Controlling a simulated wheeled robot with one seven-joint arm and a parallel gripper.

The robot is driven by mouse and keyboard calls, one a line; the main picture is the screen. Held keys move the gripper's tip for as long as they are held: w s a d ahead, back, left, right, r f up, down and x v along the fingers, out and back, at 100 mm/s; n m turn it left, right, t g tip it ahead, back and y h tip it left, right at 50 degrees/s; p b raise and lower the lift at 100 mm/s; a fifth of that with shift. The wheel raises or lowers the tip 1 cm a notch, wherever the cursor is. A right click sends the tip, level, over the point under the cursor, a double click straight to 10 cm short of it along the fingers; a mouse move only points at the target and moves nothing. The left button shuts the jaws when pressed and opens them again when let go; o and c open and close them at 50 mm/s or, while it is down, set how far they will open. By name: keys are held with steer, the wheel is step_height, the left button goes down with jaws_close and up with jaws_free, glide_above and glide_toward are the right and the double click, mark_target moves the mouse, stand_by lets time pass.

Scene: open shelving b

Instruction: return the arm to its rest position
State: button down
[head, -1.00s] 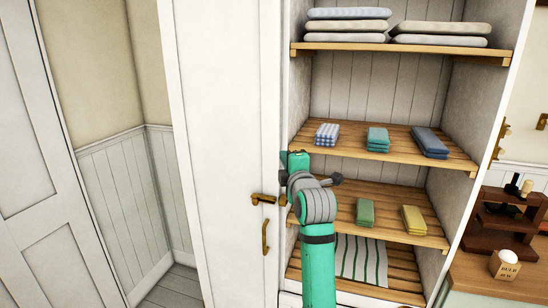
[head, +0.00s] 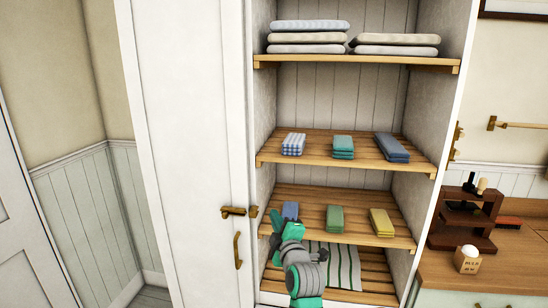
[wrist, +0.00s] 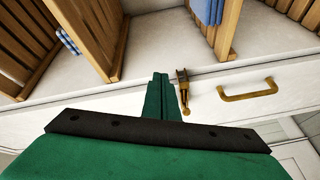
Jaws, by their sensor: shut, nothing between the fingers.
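My arm shows at the lower middle of the head view, in front of the open shelving. My gripper (head: 277,220) is small and partly confused with the arm links there, near the left end of the third shelf (head: 352,238). In the wrist view my gripper (wrist: 160,80) has its green fingers together with nothing between them. A brass latch (wrist: 184,90) shows just right of the fingers; I cannot tell the gap between them.
The tall white door (head: 190,130) stands left, with a brass latch (head: 238,211) and handle (head: 238,250). Folded cloths lie on the shelves, including a blue one (head: 290,210) close to my gripper. A wooden counter (head: 500,268) is at right. Floor shows at lower left.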

steer(key=s+a+f+m+h, duration=0.1)
steer(key=s+f+m, duration=0.2)
steer(key=s+f, duration=0.5)
steer(key=s+f+m+h, duration=0.1)
steer(key=s+f+m, duration=0.25)
steer(key=f, duration=0.75)
steer(key=s+f+m+h, duration=0.1)
steer(key=s+f+m, duration=0.1)
steer(key=s+f, duration=0.5)
steer(key=s+f+m+h, duration=0.1)
steer(key=s+f+m, duration=0.25)
steer(key=s, duration=0.65)
steer(key=s+f+m+g, duration=0.1)
steer(key=s+f, duration=0.1)
steer(key=s, duration=0.7)
steer(key=s+f+m, duration=0.1)
steer(key=s+f, duration=0.1)
steer(key=s, duration=0.6)
steer(key=s+r+m+g, duration=0.1)
steer(key=s+r+m, duration=0.2)
steer(key=s, duration=1.3)
step_height(320, 180, up, 3)
steer(key=shift+s+d+f+h, duration=0.1)
steer(key=shift+s+d+h, duration=0.15)
steer(key=shift+d+h, duration=0.05)
